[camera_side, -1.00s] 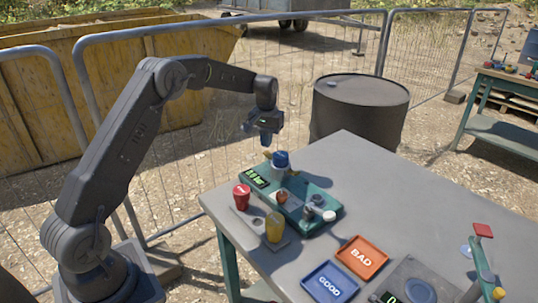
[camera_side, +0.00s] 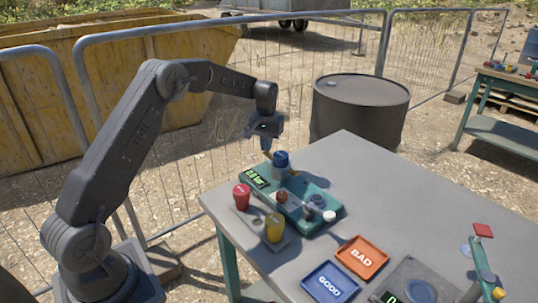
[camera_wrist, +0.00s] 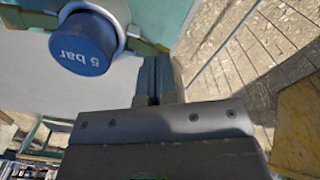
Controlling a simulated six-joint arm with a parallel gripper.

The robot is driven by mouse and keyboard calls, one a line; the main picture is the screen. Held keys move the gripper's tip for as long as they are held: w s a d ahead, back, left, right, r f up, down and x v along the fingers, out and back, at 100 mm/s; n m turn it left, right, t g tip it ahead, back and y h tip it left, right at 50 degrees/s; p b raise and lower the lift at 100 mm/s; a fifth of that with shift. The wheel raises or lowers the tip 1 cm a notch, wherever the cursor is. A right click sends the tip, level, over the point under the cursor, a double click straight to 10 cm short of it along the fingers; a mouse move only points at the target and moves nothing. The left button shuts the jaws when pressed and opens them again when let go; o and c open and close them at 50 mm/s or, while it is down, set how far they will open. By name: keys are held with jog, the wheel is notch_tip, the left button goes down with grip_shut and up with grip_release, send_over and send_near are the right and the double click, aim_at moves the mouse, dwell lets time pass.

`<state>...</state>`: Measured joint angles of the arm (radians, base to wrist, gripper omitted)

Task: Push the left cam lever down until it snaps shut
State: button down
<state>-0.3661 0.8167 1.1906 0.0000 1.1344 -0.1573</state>
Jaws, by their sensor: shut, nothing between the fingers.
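A blue cap marked "5 bar" (camera_side: 281,159) sits at the far end of the green test unit (camera_side: 322,222); it also shows in the wrist view (camera_wrist: 82,42). A brass-coloured arm beside the cap, seemingly a cam lever (camera_wrist: 148,47), ends at my fingertips in the wrist view. Another brass-coloured piece (camera_wrist: 15,18) lies on the cap's other side. My gripper (camera_side: 266,150) is shut and empty, fingers pointing down next to the cap. In the wrist view my fingers (camera_wrist: 155,68) look very close to the lever; I cannot tell whether they touch.
A red cup (camera_side: 241,196) and a yellow cup (camera_side: 275,228) stand on a plate before the unit. The blue GOOD tray (camera_side: 330,266) and orange BAD tray (camera_side: 376,242) lie nearer the front. The right rear tabletop (camera_side: 400,190) is clear.

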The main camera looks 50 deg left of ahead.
jog(key=shift+f, duration=1.35)
jog(key=shift+r, duration=0.1)
dwell(0.5)
jog(key=shift+r, duration=4.05)
jog(key=shift+r, duration=0.1)
jog(key=s+d+r+m+t, duration=0.3)
jog(key=s+d+r, duration=1)
jog(key=s, duration=0.1)
jog(key=s+d+f+m+t, duration=0.1)
jog(key=s+d, duration=0.2)
jog(key=s, duration=0.6)
jog(key=s+d+f+m+t, duration=0.1)
jog(key=s+d, duration=0.3)
jog(key=s, duration=0.6)
jog(key=shift+f+m+t, duration=0.3)
jog(key=shift+f+m, duration=0.2)
jog(key=shift+f, duration=0.15)
